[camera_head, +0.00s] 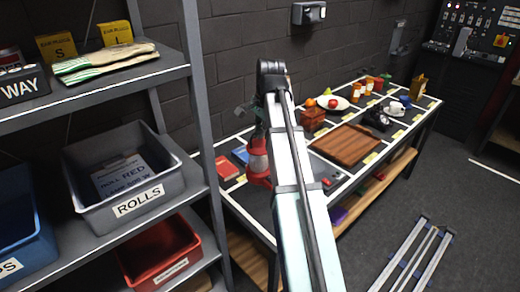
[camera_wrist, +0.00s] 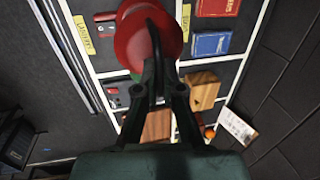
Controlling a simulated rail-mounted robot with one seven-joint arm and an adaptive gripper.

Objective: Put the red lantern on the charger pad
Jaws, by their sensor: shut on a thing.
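The red lantern (camera_head: 258,163) hangs below my gripper (camera_head: 257,135) in the head view, above the near left part of the long table. In the wrist view the lantern (camera_wrist: 135,40) fills the top middle, with its round red top facing the camera. My gripper (camera_wrist: 154,75) is shut on it, and the fingers hide part of it. Its base is hidden, and it appears to be held above the table top. I cannot surely pick out the charger pad; small dark items with red parts (camera_wrist: 110,101) lie on the table below the lantern.
The table (camera_head: 232,207) is split by white strips. It holds a red book (camera_head: 226,167), a blue book (camera_wrist: 211,43), a wooden tray (camera_head: 346,144) and, farther back, fruit and bottles. A grey shelf with bins (camera_head: 125,205) stands close on the left. A ladder-like frame (camera_head: 412,258) lies on the floor.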

